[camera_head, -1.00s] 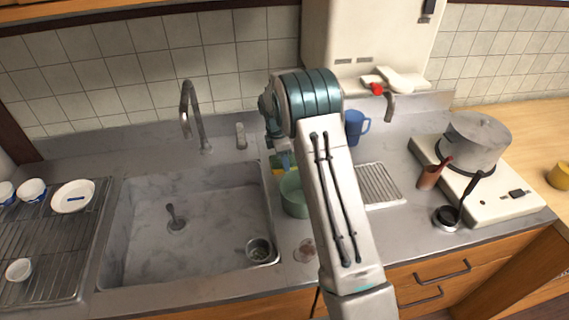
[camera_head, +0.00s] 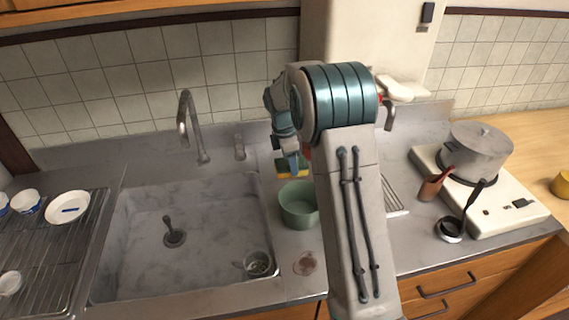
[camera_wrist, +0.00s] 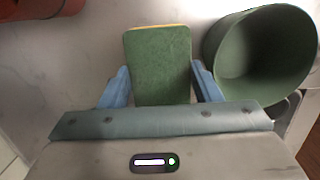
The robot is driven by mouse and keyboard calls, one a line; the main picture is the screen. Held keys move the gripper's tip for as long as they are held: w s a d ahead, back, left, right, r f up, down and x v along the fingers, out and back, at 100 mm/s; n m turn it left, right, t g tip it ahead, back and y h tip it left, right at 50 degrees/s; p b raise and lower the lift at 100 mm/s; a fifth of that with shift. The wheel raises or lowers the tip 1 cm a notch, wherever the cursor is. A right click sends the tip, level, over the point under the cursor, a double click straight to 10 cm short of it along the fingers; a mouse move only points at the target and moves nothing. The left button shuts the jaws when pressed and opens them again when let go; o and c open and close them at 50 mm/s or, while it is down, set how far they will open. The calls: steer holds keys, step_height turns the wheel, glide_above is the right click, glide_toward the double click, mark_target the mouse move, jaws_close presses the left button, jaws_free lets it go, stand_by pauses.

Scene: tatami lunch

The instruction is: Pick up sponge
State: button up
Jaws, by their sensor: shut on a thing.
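The sponge (camera_wrist: 158,62), green with a yellow layer, is between the two blue fingers of my gripper (camera_wrist: 160,88) in the wrist view. The gripper is shut on it. In the head view the sponge (camera_head: 291,173) hangs below my gripper (camera_head: 290,163), behind the green bowl, and seems to be above the counter. My arm hides part of the counter to its right.
The green bowl (camera_head: 299,207) stands close by, right of the sponge in the wrist view (camera_wrist: 262,52). The sink (camera_head: 190,235) and faucet (camera_head: 186,125) are to the left. A pot (camera_head: 478,150) sits on a stove (camera_head: 510,205) at the right.

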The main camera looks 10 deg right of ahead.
steer(key=shift+s+d+r+b, duration=0.2)
steer(key=shift+s+d+r, duration=0.2)
steer(key=shift+s+r, duration=0.55)
steer(key=shift+s+d+r+b, duration=0.25)
steer(key=shift+s+d+r, duration=0.25)
steer(key=shift+s, duration=0.8)
steer(key=shift+s+d+r+b, duration=0.2)
steer(key=shift+s+d+r, duration=0.15)
steer(key=shift+s+r, duration=0.6)
steer(key=shift+s+f, duration=0.2)
steer(key=shift+f, duration=0.05)
steer(key=o, duration=0.3)
steer(key=shift+c, duration=1.3)
